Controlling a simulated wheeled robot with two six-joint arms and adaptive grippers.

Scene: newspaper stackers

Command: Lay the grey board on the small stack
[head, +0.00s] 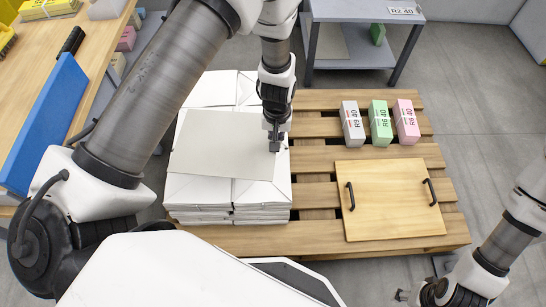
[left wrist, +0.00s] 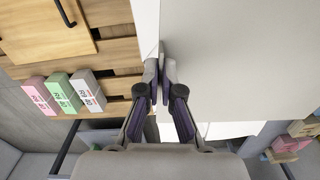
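The grey board (head: 222,140) is a thin pale sheet over the top of the white stack of wrapped paper bundles (head: 262,192) on the pallet's left part. It sits slightly askew, with white bundles showing behind and in front; whether it touches the stack everywhere I cannot tell. My left gripper (head: 275,143) is at the board's right edge, fingers shut on it. In the left wrist view, the fingers (left wrist: 161,68) close on the edge of the board (left wrist: 240,55). My right gripper (head: 402,295) is low at the bottom right, partly hidden by its arm, its opening unclear.
The wooden pallet (head: 318,162) also holds a wooden board with two black handles (head: 388,200) and grey (head: 352,124), green (head: 380,124) and pink (head: 406,122) packs. A grey table (head: 360,12) stands behind. A wooden bench with a blue panel (head: 45,125) is left.

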